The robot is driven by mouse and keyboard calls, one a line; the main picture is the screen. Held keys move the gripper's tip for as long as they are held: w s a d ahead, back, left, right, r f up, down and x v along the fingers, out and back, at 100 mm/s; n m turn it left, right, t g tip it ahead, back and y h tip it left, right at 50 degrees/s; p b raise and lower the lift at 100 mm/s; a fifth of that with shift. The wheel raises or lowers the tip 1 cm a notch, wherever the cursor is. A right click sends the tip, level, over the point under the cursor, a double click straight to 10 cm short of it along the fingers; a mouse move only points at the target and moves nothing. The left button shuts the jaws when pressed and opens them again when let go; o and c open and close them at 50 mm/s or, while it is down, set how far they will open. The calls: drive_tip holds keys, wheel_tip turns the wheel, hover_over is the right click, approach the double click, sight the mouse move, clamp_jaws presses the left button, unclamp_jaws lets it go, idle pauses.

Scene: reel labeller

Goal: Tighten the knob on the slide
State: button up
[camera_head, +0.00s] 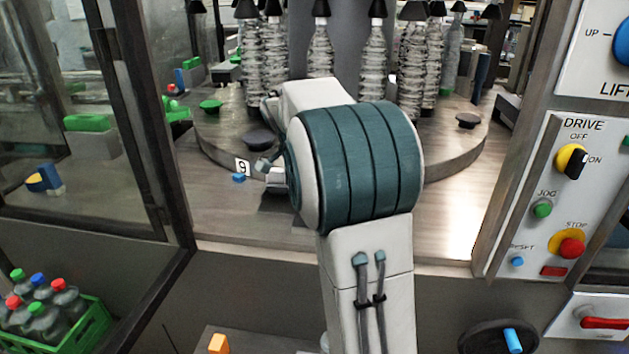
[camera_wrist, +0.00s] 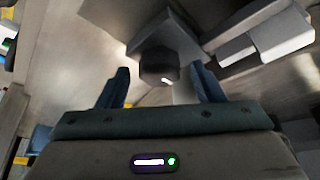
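A dark, roughly round knob (camera_wrist: 160,66) sits on a grey block of the slide (camera_wrist: 185,38) in the wrist view. My gripper (camera_wrist: 159,71) is open, with one blue finger on each side of the knob. Gaps show between the fingers and the knob, so they look apart from it. How deep the fingertips reach around the knob is hard to tell. In the head view my arm covers the gripper and the knob.
A round turntable (camera_head: 452,160) with several wrapped bottles stands behind my arm. A number 9 plate (camera_head: 243,168) is left of it. A control panel (camera_head: 545,200) stands at the right. A glass door (camera_head: 85,130) and green bottle crate (camera_head: 85,328) are at the left.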

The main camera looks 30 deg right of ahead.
drive_tip(key=v, duration=1.4)
drive_tip(key=shift+s+f, duration=0.1)
drive_tip(key=shift+f, duration=0.05)
drive_tip(key=s+a+f+n+y, duration=0.2)
drive_tip(key=s+a+f+n, duration=0.3)
drive_tip(key=s, duration=0.7)
drive_tip(key=s+a+f+n+t+y, duration=0.1)
drive_tip(key=s+a+f+n+y, duration=0.1)
drive_tip(key=s+a+f+n, duration=0.3)
drive_tip(key=s+f+n, duration=0.4)
drive_tip(key=s+f, duration=0.3)
drive_tip(key=f, duration=0.1)
drive_tip(key=shift+f+n+t, duration=0.25)
drive_tip(key=shift+n+t, duration=0.05)
